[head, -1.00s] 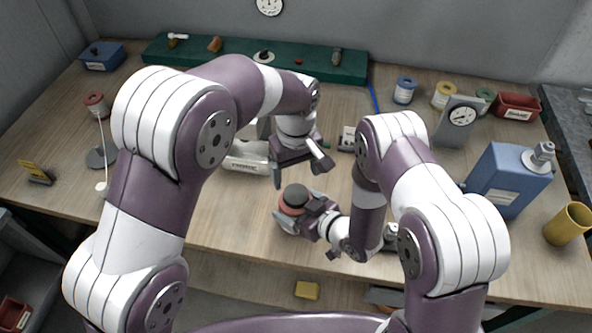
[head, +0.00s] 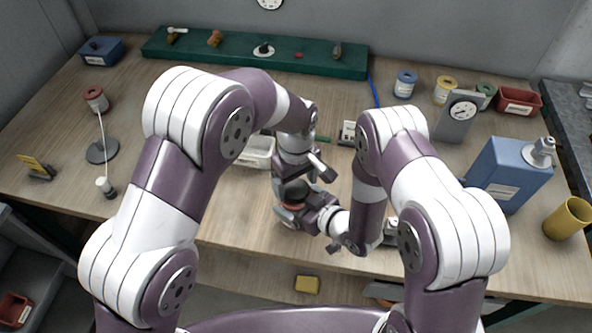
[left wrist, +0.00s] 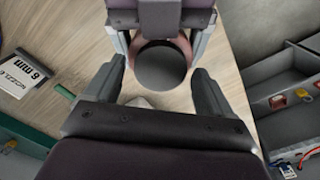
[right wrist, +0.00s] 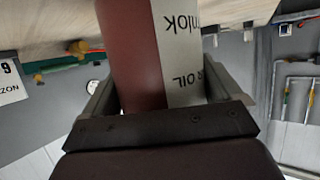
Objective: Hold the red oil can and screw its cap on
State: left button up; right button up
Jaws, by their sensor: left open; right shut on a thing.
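The red oil can (right wrist: 135,60), with a pale lettered label, stands between the fingers of my right gripper (right wrist: 162,85), which is shut on it. In the head view the can is mostly hidden by my grippers, near the middle front of the table. A round black cap (left wrist: 160,68) is on top of the can; whether it is tight cannot be told. It shows in the head view too (head: 295,189). My left gripper (head: 300,178) is open just above the can. In the left wrist view its fingertips (left wrist: 158,75) are on either side of the cap, with gaps.
A white tray (head: 258,151) is left of my left gripper, partly hidden. A blue can (head: 500,178) and a yellow cup (head: 567,222) stand at the right. A small gauge stand (head: 456,117) is behind them.

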pick_arm(q)
jog(key=shift+f, duration=0.35)
jog(key=c, duration=1.1)
jog(key=m, duration=0.6)
jog(key=shift+m, duration=0.3)
jog(key=o, duration=1.2)
